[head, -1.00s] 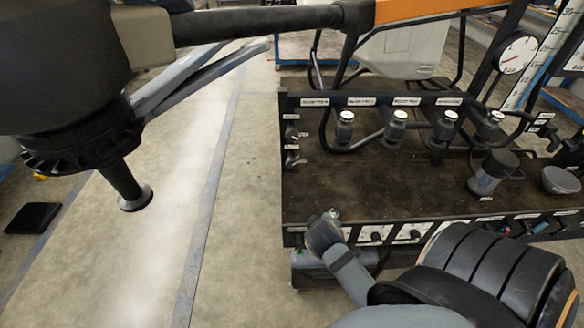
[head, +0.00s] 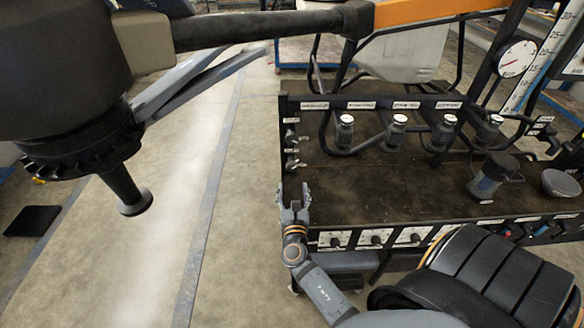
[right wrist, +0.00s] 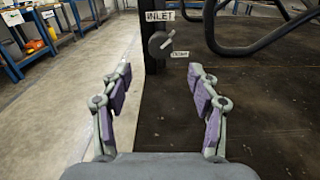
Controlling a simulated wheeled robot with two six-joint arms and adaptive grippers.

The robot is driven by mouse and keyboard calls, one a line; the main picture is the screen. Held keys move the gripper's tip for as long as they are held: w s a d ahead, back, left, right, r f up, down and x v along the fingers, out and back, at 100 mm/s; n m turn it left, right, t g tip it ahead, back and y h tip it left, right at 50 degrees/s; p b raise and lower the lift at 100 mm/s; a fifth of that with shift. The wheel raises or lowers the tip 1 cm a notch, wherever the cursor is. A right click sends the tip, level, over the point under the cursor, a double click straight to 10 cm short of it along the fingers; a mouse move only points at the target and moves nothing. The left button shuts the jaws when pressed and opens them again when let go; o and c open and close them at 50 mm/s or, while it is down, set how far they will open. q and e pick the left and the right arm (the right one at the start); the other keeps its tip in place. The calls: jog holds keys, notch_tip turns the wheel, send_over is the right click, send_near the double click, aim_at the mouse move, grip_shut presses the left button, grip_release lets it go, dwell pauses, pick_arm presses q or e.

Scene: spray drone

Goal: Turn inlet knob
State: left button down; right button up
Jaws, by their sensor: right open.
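The inlet knob (right wrist: 161,45) shows in the right wrist view, dark with a light grey lever, under a white INLET label (right wrist: 160,16) on a black post. In the head view, small knobs sit on the left upright of the black cart (head: 380,190), at an upper spot (head: 291,136) and a lower spot (head: 292,162); their labels are too small to read there. My right gripper (head: 293,191) is open and empty at the cart's left edge, below these knobs. In the right wrist view its spread fingers (right wrist: 160,78) face the inlet knob, apart from it. My left gripper is not in view.
A large dark drone part with a nozzle (head: 134,202) hangs at the left. Several capped valves (head: 344,134) and black pipes stand along the cart's back, with a dark canister (head: 486,180) at its right.

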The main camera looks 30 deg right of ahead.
aim_at(292, 169)
jog(key=x, duration=1)
jog(key=shift+w+d+p, duration=0.1)
jog(key=shift+d+p, duration=0.1)
jog(key=shift+p, duration=0.1)
jog(key=shift+r, duration=0.1)
jog(key=c, duration=1.2)
